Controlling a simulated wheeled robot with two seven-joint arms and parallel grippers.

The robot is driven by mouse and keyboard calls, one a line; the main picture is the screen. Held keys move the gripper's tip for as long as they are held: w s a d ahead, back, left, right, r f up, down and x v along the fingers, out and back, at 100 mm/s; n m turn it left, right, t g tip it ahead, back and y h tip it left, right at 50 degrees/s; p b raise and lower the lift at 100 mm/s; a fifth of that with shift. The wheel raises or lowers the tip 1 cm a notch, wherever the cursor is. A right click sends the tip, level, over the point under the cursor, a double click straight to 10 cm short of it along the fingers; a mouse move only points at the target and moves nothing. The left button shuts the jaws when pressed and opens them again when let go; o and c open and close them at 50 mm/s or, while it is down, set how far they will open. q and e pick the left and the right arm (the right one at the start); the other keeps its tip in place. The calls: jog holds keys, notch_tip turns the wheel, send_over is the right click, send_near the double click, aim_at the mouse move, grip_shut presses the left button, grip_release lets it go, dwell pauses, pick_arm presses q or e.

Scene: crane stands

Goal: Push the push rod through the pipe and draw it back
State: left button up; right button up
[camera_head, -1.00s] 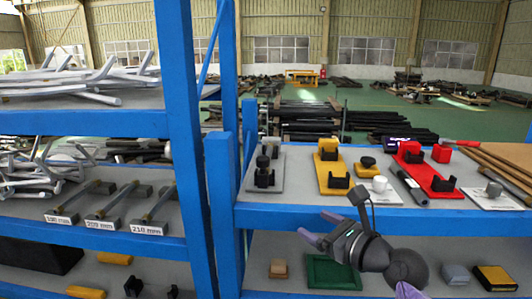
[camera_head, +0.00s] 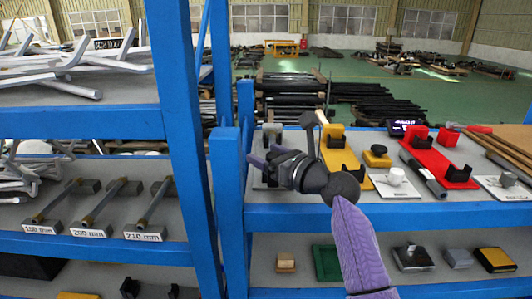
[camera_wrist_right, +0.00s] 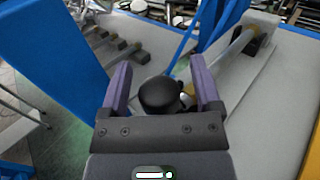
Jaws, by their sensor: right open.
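My right gripper (camera_head: 264,157) is open over the left end of the right-hand upper shelf, in front of the black-stand fixture (camera_head: 271,132), which it largely hides. In the right wrist view, a round black knob (camera_wrist_right: 160,96) shows between the open purple fingers (camera_wrist_right: 159,76); I cannot tell whether they touch it. Beyond it a pale pipe with yellowish ends (camera_wrist_right: 232,50) runs up to the right into a dark stand on a grey plate (camera_wrist_right: 285,75). The knob looks like the end of the push rod; the rod's shaft is mostly hidden. My left gripper is not in view.
A blue post (camera_head: 226,200) stands just left of the right gripper. A yellow fixture (camera_head: 337,153), a red fixture (camera_head: 440,158) and a white plate with a cylinder (camera_head: 396,180) stand to the right. Labelled rods on blocks (camera_head: 100,208) lie on the left shelf.

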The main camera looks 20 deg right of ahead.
jog(key=shift+w, duration=0.1)
grip_shut()
dwell(0.3)
dwell(1.1)
